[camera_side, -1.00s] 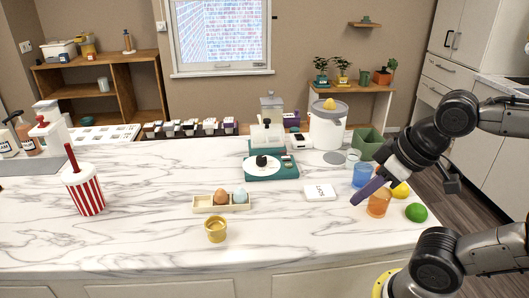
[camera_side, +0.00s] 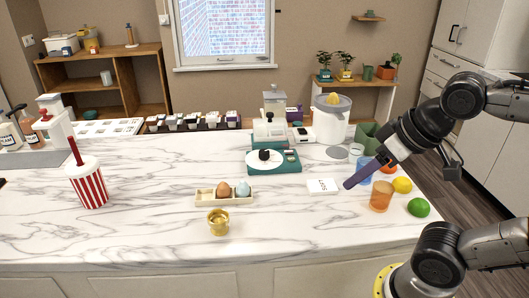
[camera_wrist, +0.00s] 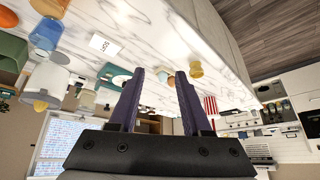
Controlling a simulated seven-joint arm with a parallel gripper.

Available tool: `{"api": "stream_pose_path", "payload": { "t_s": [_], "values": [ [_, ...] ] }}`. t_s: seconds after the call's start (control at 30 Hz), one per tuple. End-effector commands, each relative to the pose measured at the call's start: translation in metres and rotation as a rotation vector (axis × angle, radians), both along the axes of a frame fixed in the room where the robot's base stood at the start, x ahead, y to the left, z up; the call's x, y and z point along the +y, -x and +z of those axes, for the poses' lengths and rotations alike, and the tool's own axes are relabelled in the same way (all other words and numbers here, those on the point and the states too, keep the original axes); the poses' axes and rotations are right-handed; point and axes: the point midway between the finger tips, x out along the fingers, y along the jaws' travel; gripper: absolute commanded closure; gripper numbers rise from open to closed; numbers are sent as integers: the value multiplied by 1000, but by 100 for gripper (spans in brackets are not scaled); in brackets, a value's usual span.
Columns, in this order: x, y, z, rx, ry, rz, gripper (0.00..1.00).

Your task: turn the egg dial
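A teal device (camera_side: 275,166) stands at the middle of the marble counter. It has a round white dial face with a black knob (camera_side: 264,155) on top. I take this for the egg dial, but its markings are too small to read. In the wrist view the teal device (camera_wrist: 113,76) shows upside down, left of my fingers. A tray (camera_side: 207,199) in front of it holds a brown egg (camera_side: 223,190) and a pale blue egg (camera_side: 243,190). My gripper (camera_side: 348,186) hangs above the counter, right of the device and apart from it. In the wrist view its purple fingers (camera_wrist: 160,73) are spread and empty.
A white card (camera_side: 323,187) lies between the device and my gripper. An orange cup (camera_side: 381,196), blue cup (camera_side: 363,170), lime (camera_side: 418,207) and lemon (camera_side: 402,185) are close at right. A gold cup (camera_side: 218,222) stands in front. A striped cup (camera_side: 88,185) stands left.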

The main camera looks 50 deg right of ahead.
Motion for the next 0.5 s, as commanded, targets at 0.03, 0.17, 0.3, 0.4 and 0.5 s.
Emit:
{"api": "stream_pose_path", "payload": {
  "t_s": [0.03, 0.17, 0.3, 0.4, 0.5],
  "values": [
    [-3, -14, 15, -20, -7, -34, 41],
    [-12, -53, 44, -46, -28, -128, 24],
    [-24, -100, 67, -55, -43, -222, 24],
    [-36, -140, 76, -52, -50, -290, 24],
    [-50, -181, 77, -42, -53, -355, 24]
  ]
}}
